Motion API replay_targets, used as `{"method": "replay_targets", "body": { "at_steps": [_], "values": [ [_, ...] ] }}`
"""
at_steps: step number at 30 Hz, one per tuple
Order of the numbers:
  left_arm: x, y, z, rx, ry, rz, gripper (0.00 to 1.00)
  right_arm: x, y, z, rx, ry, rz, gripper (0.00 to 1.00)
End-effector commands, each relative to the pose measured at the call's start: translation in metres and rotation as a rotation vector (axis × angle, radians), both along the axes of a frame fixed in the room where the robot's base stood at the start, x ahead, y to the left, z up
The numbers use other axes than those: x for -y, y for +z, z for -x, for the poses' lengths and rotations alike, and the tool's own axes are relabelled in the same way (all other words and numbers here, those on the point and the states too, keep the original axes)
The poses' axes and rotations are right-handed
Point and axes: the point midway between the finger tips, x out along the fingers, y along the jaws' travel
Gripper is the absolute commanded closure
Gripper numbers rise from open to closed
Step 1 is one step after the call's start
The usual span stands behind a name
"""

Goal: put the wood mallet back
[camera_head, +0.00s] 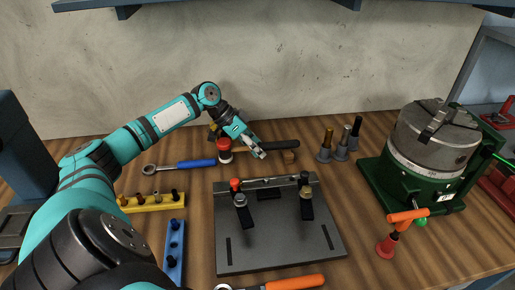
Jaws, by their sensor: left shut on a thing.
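My left gripper (259,152) reaches in from the left, low over the back middle of the bench, with its fingers shut. A small brown wooden block, which looks like the head of the wood mallet (289,157), shows just right of the fingertips. The fingers hide where its handle would be, and I cannot tell whether it touches the bench. A hammer with a red and white head (224,149) lies close by; its black grip (283,145) passes just behind the fingertips. My right gripper is not in view.
A blue-handled ratchet (180,165) lies left of the hammer. A grey fixture plate (277,245) with clamps lies in front. Several tool holders (325,152) stand right of the gripper. A green-based rotary chuck (432,140) stands at right. Yellow (150,203) and blue (174,262) racks lie left.

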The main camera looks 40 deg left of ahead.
Motion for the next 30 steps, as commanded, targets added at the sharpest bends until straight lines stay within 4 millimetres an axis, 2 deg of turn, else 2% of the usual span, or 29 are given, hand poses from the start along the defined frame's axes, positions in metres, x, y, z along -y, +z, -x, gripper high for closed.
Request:
{"method": "replay_targets", "body": {
  "at_steps": [20,21,27,30],
  "values": [
    [0.0,-0.014,0.0,0.001,0.002,0.0,1.0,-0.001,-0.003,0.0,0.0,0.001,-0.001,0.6],
    [0.0,-0.013,0.0,0.001,0.001,0.0,0.81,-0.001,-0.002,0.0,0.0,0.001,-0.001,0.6],
    [0.0,-0.014,0.0,0.0,0.001,-0.001,0.55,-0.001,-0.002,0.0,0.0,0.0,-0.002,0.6],
    [0.0,-0.014,0.0,0.0,0.001,-0.001,0.55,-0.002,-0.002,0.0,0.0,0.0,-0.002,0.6]
  ]
}}
